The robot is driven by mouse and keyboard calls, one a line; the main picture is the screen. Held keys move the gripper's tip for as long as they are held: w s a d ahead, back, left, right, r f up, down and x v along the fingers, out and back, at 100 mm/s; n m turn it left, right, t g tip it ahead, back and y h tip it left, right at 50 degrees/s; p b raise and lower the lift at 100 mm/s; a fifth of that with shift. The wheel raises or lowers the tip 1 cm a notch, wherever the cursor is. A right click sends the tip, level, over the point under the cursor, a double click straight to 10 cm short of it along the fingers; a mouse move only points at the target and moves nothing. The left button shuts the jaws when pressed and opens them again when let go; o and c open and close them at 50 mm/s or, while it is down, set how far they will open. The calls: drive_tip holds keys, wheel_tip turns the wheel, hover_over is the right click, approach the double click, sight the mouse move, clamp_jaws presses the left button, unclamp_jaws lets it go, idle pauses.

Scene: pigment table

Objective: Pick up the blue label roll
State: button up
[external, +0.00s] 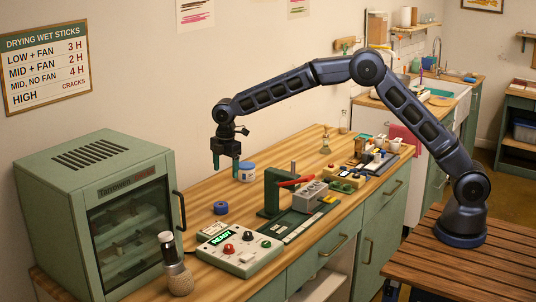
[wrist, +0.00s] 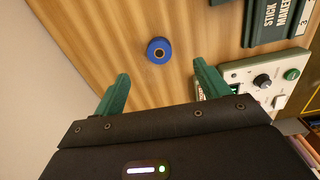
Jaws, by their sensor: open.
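The blue label roll (external: 221,208) lies flat on the wooden worktop, with a dark hole in its middle. It also shows in the wrist view (wrist: 159,50), beyond the fingertips and between their lines. My gripper (external: 226,166) is open and empty, with green fingers pointing down. In the external view it hangs above the worktop, over the area of the roll and apart from it. In the wrist view the two green fingers (wrist: 160,72) stand wide apart. Nothing covers the roll in either view.
A control box (external: 240,248) with knobs stands in front of the roll. A green press (external: 272,193) with a red lever stands to its right. A white-and-blue jar (external: 247,172) is behind. Bare wood surrounds the roll.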

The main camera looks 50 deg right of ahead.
sight(221, 204)
drive_tip(key=shift+n, duration=0.3)
drive_tip(key=shift+w+a+f, duration=0.2)
drive_tip(key=shift+a+f, duration=0.15)
drive_tip(key=shift+f, duration=1.95)
drive_tip(key=shift+w+a+f, duration=0.2)
drive_tip(key=shift+a+f, duration=0.15)
drive_tip(key=shift+f, duration=1.95)
drive_tip(key=shift+w+a+f, duration=0.2)
drive_tip(key=shift+a+f, duration=0.15)
drive_tip(key=shift+f, duration=1.95)
drive_tip(key=c, duration=1.1)
